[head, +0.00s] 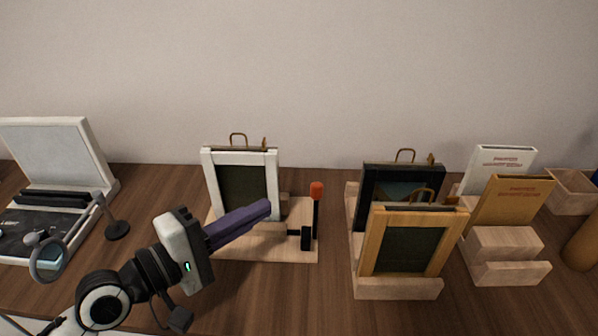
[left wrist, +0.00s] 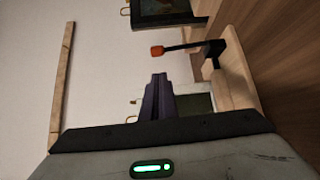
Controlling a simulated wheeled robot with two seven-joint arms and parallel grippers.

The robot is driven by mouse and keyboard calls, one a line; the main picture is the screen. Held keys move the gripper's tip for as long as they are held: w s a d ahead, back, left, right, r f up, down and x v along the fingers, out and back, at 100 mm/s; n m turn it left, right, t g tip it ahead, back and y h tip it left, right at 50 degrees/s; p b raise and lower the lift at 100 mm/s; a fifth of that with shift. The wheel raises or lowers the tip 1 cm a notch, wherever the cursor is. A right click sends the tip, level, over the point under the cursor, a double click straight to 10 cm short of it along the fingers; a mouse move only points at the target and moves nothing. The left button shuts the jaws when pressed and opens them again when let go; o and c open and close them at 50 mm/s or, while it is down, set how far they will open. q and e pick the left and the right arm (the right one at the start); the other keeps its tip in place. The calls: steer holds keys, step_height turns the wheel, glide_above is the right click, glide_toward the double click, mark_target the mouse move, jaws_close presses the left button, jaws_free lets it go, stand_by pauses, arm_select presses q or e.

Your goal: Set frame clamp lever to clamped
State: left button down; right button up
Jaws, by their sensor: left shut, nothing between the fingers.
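The clamp lever (head: 316,210) is a black upright rod with an orange-red tip, on a black base at the right end of a light wooden stand (head: 270,247). A white picture frame (head: 243,152) stands on that stand, left of the lever. In the left wrist view the lever (left wrist: 181,47) shows sideways, its orange tip apart from my fingers. My left gripper (head: 268,208) is shut and empty, with purple fingers pointing right, in front of the white frame and left of the lever. It also shows in the left wrist view (left wrist: 158,80). My right gripper is not in view.
A dark frame (head: 368,190) and a wooden frame (head: 366,245) stand on a holder to the right. Books (head: 515,200) in a wooden rack and a small box (head: 570,192) are farther right. An open white case (head: 55,150) and a magnifier stand (head: 117,230) are at left.

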mark_target(316, 213)
arm_select(q)
steer(key=x, duration=0.9)
steer(key=shift+d, duration=0.4)
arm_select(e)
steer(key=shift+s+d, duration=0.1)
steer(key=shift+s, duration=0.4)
arm_select(q)
steer(key=shift+w, duration=0.15)
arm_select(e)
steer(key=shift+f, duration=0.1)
